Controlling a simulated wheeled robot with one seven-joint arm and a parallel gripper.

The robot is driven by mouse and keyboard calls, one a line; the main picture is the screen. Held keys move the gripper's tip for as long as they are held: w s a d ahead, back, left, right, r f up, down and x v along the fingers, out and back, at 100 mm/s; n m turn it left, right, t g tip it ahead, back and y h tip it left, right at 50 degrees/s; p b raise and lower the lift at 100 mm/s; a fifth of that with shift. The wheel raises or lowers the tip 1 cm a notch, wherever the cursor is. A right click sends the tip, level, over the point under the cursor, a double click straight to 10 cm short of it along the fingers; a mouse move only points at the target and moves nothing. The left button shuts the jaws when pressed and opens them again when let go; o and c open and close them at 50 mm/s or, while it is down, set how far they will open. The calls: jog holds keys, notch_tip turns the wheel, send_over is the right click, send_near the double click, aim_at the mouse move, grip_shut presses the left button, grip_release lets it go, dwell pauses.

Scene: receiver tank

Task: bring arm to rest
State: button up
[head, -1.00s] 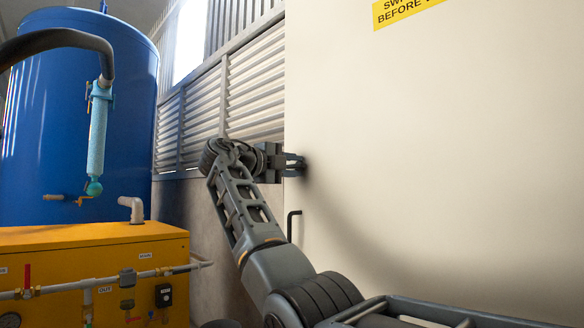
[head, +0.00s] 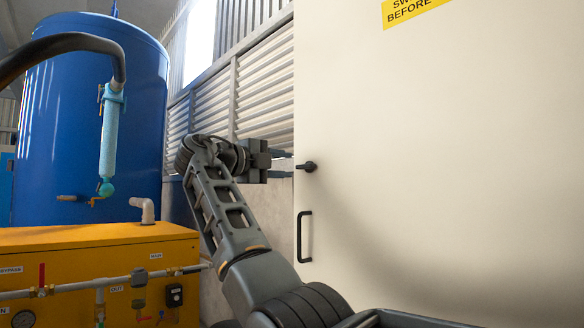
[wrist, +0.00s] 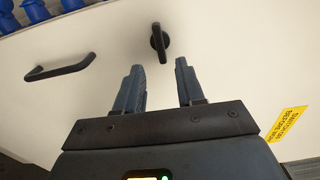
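My gripper (head: 276,164) is at the left edge of a large cream cabinet door (head: 430,170) in the head view. In the wrist view my gripper (wrist: 159,65) has its two fingers apart with nothing between them. A black turn handle (head: 308,166) on the door is just right of the fingers; in the wrist view this handle (wrist: 159,41) is ahead of the fingertips, with a gap visible. My arm is still stretched out and bent toward the door.
A black pull handle (head: 304,236) is below the turn handle. A yellow machine (head: 90,245) with pipes and a blue tank (head: 60,130) stand at the left. A louvred wall (head: 262,100) is behind my arm. A yellow warning label (head: 412,10) is high on the door.

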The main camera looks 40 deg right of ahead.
jog(key=shift+a, duration=0.35)
jog(key=shift+f, duration=0.15)
